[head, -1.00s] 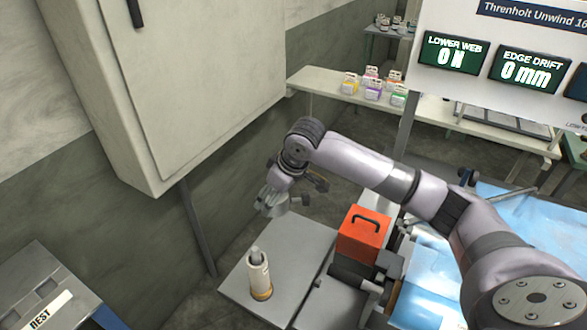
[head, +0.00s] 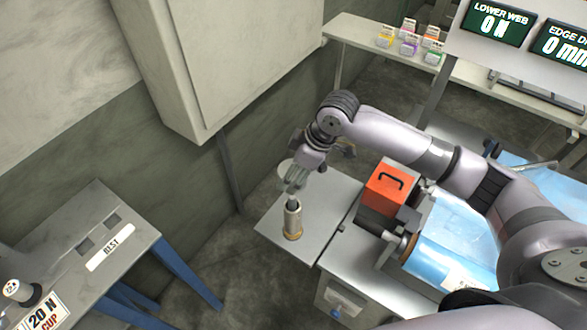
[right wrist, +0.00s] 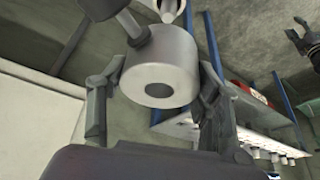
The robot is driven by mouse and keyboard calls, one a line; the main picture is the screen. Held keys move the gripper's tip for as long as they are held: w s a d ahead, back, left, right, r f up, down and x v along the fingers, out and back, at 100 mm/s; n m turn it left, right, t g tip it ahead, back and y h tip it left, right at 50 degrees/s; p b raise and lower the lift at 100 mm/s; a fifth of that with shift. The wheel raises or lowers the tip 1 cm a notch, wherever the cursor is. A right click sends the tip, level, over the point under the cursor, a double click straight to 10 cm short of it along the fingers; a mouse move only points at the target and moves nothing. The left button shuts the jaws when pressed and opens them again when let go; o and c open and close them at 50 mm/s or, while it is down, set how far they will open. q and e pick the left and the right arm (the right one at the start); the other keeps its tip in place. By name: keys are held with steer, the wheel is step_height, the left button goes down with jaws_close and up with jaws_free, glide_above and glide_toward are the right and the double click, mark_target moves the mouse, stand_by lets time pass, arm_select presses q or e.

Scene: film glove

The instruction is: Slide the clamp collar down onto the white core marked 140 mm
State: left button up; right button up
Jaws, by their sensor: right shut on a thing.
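The collar shows pale by the fingers in the head view (head: 287,168). Whether it touches the core is hidden. My left gripper is not seen.
An orange box with a black handle (head: 388,188) stands right of the plate (head: 268,226), near a blue film roll (head: 440,262). A grey cabinet (head: 245,60) hangs behind. A bench marked REST (head: 75,235) is at left. Small cartons stand on the back shelf.

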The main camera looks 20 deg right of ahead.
steer(key=p, duration=0.1)
steer(key=b, duration=0.3)
glide_above(293, 197)
steer(key=shift+a+f, duration=0.1)
steer(key=shift+f, duration=2.7)
steer(key=shift+r+p, duration=0.1)
steer(key=shift+p, duration=0.7)
steer(key=shift+p, duration=0.65)
steer(key=shift+f+b, duration=1.5)
steer(key=shift+f, duration=1.4)
